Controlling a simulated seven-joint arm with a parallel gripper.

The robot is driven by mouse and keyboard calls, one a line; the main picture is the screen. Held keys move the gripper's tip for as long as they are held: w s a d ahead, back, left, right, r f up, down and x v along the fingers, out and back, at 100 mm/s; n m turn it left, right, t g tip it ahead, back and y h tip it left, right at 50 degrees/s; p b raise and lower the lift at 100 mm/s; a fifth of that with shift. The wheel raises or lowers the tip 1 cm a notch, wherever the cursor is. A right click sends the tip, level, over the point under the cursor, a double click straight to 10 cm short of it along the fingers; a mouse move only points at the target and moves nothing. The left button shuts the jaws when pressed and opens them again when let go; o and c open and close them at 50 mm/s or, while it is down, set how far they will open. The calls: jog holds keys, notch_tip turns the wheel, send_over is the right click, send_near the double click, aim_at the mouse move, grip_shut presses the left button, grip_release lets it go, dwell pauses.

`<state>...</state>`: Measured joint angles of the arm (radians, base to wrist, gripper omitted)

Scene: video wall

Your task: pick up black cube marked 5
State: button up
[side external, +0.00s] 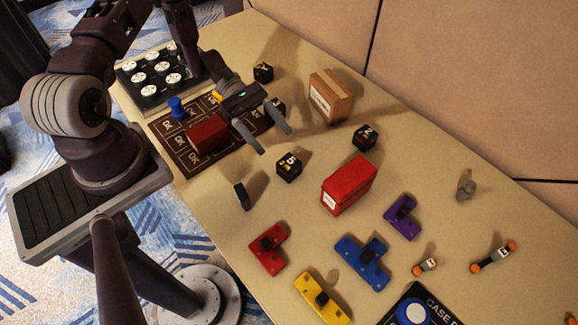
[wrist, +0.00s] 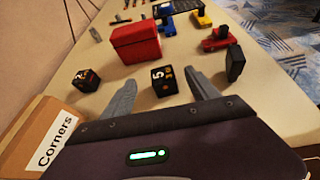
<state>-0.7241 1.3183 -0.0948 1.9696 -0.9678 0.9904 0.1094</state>
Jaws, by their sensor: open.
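The black cube marked 5 (side external: 289,167) sits on the table, left of the red box, with a yellowish 5 on top. In the wrist view the cube (wrist: 164,81) lies ahead, between the lines of my two fingers and nearer the right finger. My gripper (side external: 270,141) is open and empty, with its fingers spread just up and left of the cube in the side view. The fingers also show in the wrist view (wrist: 160,95). No contact with the cube shows.
Another black cube marked 2 (side external: 364,138) stands nearby. The red box (side external: 349,186), a "Corners" cardboard box (wrist: 44,137) and a small black block (side external: 242,197) surround the cube. A brown mat (side external: 185,155) lies under my arm. Coloured pieces lie further down the table.

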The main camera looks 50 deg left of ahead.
aim_at(287, 161)
jog(key=shift+n+t, duration=0.3)
jog(key=shift+n, duration=0.1)
jog(key=x, duration=0.2)
jog(key=f+x, duration=0.1)
jog(key=x, duration=0.4)
jog(key=shift+s+f, duration=0.15)
jog(key=shift+f, duration=0.35)
jog(key=c, duration=1.5)
